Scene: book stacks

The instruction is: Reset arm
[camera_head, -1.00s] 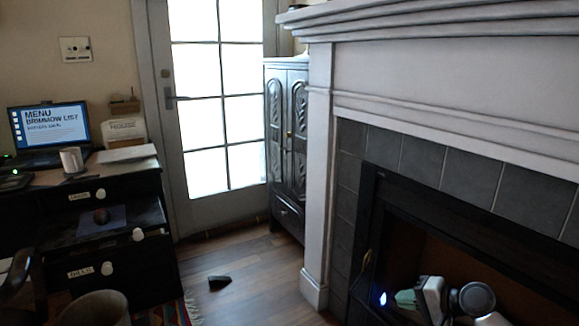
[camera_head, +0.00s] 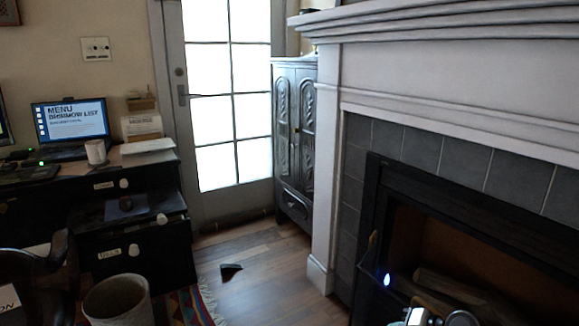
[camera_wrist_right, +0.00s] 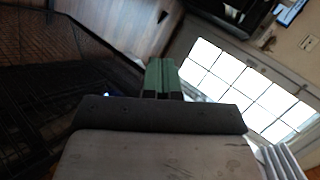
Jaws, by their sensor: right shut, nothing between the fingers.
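My right gripper (camera_wrist_right: 161,78) shows in the right wrist view as two green fingers pressed together, with nothing between them. The fingers point away from the dark wrist plate, toward the wooden floor. In the head view only a small part of my right arm shows at the bottom edge, in front of the fireplace. My left gripper is not in view.
The fireplace (camera_head: 372,240) with its white mantel fills the right side. A dark cabinet (camera_head: 292,150) and a glazed door (camera_head: 228,100) stand behind. A desk with a laptop (camera_head: 73,122) and a bin (camera_head: 118,300) are at left.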

